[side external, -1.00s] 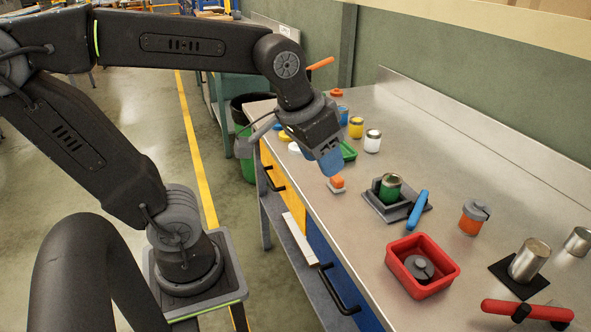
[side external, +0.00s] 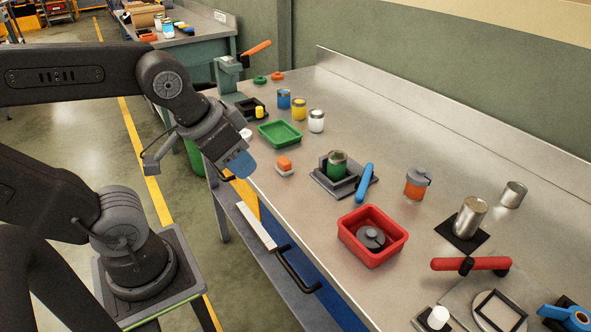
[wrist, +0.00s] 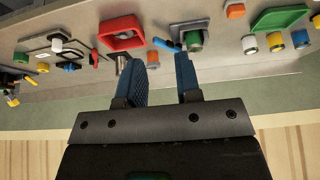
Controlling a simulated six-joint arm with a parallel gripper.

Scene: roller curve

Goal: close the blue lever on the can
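The green can (side external: 337,165) sits upright in a grey fixture (side external: 327,186) on the metal bench. The blue lever (side external: 365,183) stands tilted up at the fixture's right side, its upper end leaning right. In the wrist view, the can (wrist: 195,41) and the lever (wrist: 166,45) show beyond the fingers. My gripper (side external: 241,165) has blue fingers and hangs near the bench's front edge, left of the can and apart from it and the lever. In the wrist view, my gripper (wrist: 164,78) is open with nothing between its fingers.
An orange button block (side external: 285,165) lies between my gripper and the fixture. A red tray (side external: 372,255) holding a grey part stands in front of the lever. An orange can (side external: 416,184) stands to the right, and a green tray (side external: 280,133) lies to the left.

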